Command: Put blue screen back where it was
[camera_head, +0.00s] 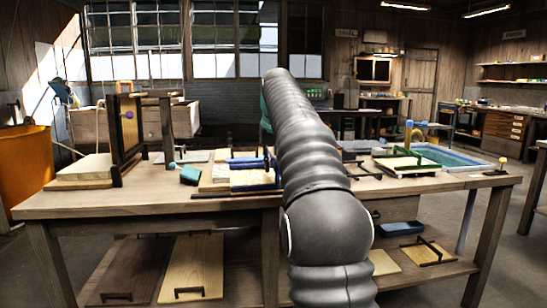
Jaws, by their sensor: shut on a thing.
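The blue screen (245,162) is at the middle of the workbench, over a stack of pale boards (214,180). Its blue bars show left of my arm, and its right part is hidden behind the arm. My gripper (268,157) is mostly hidden behind my own arm; only a small dark part shows at the right end of the blue bars. It is shut on the blue screen there. I cannot tell whether the screen touches the boards beneath it.
An upright dark wooden frame (127,130) stands on the bench (150,203) at left. A small teal block (190,175) lies near the boards. Handled boards (192,270) lie on the lower shelf.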

